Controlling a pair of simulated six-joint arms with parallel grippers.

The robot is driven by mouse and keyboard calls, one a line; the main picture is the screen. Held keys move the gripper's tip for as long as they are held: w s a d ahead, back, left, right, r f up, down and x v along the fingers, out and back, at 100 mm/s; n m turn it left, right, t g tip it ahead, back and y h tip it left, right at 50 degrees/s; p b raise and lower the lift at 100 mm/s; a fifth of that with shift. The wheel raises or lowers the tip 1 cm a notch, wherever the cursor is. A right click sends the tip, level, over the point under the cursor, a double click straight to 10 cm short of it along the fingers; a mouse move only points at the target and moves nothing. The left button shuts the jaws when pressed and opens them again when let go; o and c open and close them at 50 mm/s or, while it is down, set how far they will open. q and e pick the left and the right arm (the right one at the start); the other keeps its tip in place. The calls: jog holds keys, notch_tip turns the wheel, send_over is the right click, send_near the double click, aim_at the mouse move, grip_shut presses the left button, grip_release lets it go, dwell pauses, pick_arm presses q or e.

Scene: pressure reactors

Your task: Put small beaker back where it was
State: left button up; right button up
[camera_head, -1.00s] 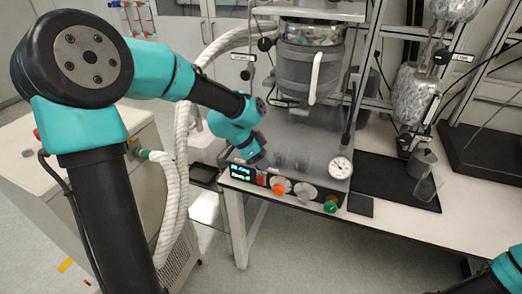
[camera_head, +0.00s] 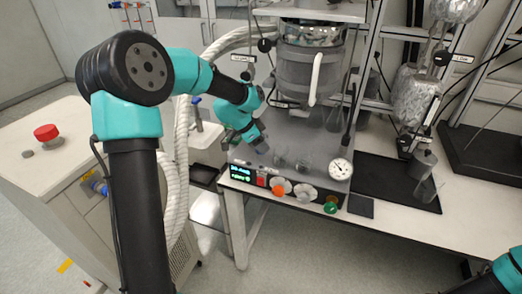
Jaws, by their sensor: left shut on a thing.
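A small clear glass beaker (camera_head: 280,158) shows faintly on the front left of the grey reactor base, at the tip of my left gripper (camera_head: 267,149). The left gripper is small and dark in this view and points down and right; it is shut on the small beaker. Whether the beaker touches the base surface is hard to tell. Another clear glass vessel (camera_head: 304,165) stands just to the right of it. My right gripper is out of view; only a piece of its arm shows in the lower right corner.
A pressure gauge (camera_head: 340,169) and knobs (camera_head: 303,195) line the base's front. A black mat (camera_head: 380,180) carries a grey cylinder (camera_head: 422,162) and a tilted-looking glass beaker (camera_head: 427,189).

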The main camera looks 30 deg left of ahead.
pick_arm(q)
jog(key=shift+s+f, duration=0.1)
jog(key=shift+f, duration=1.5)
jog(key=shift+f, duration=0.15)
jog(key=o, duration=1)
jog(key=shift+r, duration=0.35)
jog(key=v, duration=1.1)
jog(key=shift+s+a+r, duration=0.1)
jog(key=shift+r, duration=0.15)
